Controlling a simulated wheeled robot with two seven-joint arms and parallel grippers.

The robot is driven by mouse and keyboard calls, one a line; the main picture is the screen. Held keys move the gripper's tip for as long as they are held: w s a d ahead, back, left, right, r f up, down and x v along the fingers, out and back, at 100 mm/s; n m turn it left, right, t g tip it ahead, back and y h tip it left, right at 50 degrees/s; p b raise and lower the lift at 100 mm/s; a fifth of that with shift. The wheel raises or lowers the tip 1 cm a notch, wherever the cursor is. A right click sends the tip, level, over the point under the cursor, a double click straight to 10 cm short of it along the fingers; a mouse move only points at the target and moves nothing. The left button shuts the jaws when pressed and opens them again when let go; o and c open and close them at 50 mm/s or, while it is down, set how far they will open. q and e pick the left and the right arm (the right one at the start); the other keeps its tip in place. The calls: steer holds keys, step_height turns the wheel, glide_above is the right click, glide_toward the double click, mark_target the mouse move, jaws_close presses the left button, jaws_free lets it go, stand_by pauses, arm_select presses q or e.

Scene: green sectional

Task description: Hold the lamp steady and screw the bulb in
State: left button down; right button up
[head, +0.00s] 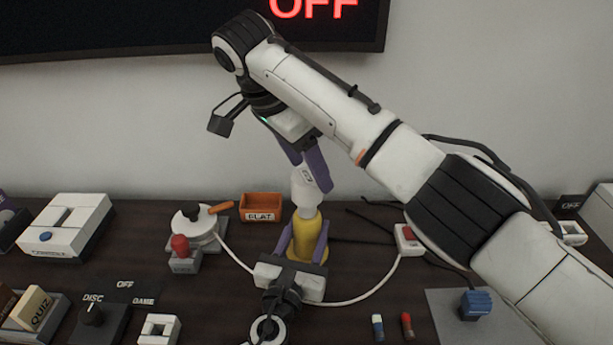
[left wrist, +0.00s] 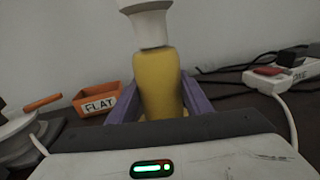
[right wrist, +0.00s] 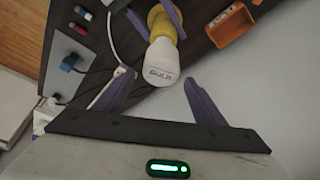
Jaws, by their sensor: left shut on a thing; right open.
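The yellow lamp (head: 308,240) stands upright on the dark table. It also shows in the left wrist view (left wrist: 158,85). The white bulb (head: 303,192) sits upright on the lamp's top; how deep its thread goes is hidden. Its printed label shows in the right wrist view (right wrist: 162,62). My left gripper (head: 306,238) is shut on the lamp's body, with a purple finger on each side. My right gripper (right wrist: 160,76) is open above the lamp, pointing down. Its fingertips are spread to either side of the bulb's upper end, with gaps showing.
An orange tray marked FLAT (head: 261,207) stands behind left. A white pot-like item (head: 195,226) and red-knobbed block (head: 183,255) are left. A white power strip with a red switch (head: 408,238) and cables lie right. A wall screen (head: 190,25) reads OFF.

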steer(key=shift+r, duration=0.35)
steer(key=shift+c, duration=0.4)
